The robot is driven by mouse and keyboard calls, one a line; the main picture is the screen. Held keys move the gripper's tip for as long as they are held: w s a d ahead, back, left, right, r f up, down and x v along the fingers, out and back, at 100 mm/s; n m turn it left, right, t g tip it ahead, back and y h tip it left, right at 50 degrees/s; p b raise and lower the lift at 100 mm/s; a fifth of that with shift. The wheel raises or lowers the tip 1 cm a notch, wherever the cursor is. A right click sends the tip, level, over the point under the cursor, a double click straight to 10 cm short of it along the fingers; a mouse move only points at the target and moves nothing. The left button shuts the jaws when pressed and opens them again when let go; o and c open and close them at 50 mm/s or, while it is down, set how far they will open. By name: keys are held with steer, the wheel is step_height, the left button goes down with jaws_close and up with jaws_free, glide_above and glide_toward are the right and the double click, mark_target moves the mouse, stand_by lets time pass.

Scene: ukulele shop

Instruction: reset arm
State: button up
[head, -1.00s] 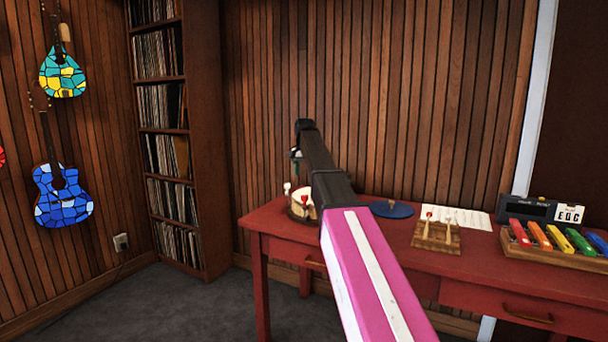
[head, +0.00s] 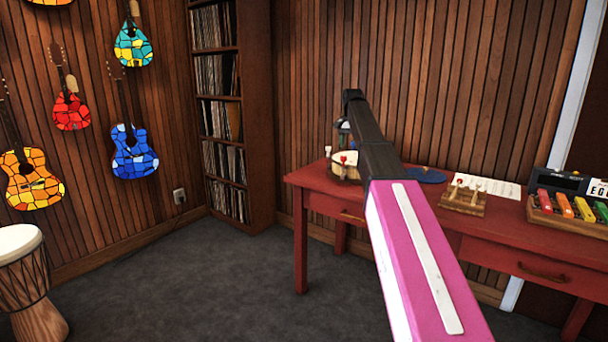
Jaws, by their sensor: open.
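My arm, pink and white with a black far section, reaches up from the bottom right of the head view to over the left end of the red table. My gripper (head: 343,131) shows only as a small part hanging below the arm's far end, mostly hidden behind the black link. It is open, and I see nothing held in it. It appears above or in front of a round cream-topped drum (head: 342,167) on the table; the exact gap cannot be told.
The red table (head: 400,203) holds a blue disc (head: 427,175), a wooden block with pegs (head: 463,199) and a coloured xylophone (head: 565,210). A record shelf (head: 258,130) stands at the back, and a djembe (head: 27,285) at lower left. Grey floor (head: 190,285) between them is clear.

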steer(key=s+f+n, duration=0.1)
steer(key=s+f, duration=0.6)
steer(key=f, duration=0.6)
steer(key=s+f+n, duration=0.2)
steer(key=s+f, duration=0.5)
steer(key=f, duration=0.7)
steer(key=s+f+n, duration=0.2)
steer(key=s+f, duration=1.5)
steer(key=s, duration=0.5)
steer(key=shift+s+d+f+n, duration=0.2)
steer(key=shift+d+f+n, duration=0.05)
steer(key=shift+f+n, duration=0.1)
